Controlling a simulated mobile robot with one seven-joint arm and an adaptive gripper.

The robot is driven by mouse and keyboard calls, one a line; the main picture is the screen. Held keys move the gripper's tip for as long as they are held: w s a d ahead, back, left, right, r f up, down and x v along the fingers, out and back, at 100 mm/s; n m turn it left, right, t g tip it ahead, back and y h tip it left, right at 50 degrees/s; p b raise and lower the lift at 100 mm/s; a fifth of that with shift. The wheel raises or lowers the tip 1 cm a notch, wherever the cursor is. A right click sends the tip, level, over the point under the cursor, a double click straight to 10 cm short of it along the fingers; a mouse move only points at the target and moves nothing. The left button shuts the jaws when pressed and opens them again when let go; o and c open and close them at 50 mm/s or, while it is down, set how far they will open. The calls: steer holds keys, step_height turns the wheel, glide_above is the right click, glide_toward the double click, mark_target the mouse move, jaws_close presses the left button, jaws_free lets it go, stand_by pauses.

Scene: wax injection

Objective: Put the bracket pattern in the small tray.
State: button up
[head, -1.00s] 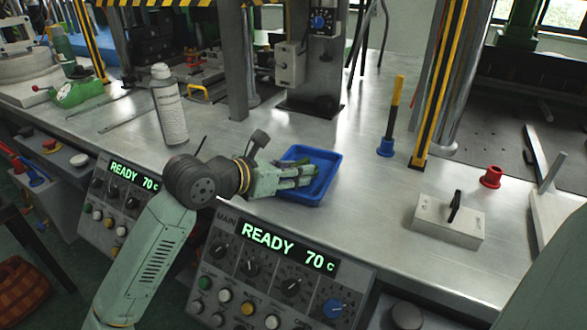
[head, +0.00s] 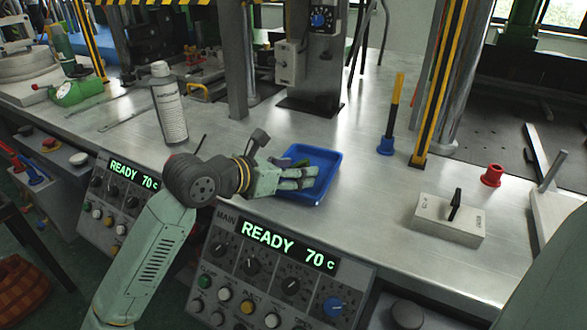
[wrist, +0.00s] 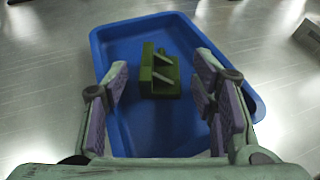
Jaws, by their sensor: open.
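The small blue tray (head: 325,160) lies on the metal bench in the head view, and fills much of the wrist view (wrist: 150,28). The green bracket pattern (wrist: 160,75) rests inside the tray, in its far half in the wrist view. In the head view only a bit of green (head: 300,163) shows past my fingers. My gripper (head: 310,177) is over the tray; in the wrist view (wrist: 161,80) its purple-padded fingers are spread wide on either side of the bracket pattern, with gaps to both sides. Nothing is held.
A control panel (head: 270,270) reading READY 70 is below the front edge.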

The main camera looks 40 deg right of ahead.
steer(key=b+v, duration=0.2)
steer(key=v, duration=1)
steer(key=shift+r+b, duration=0.1)
steer(key=shift+b, duration=0.3)
steer(key=shift+r, duration=0.15)
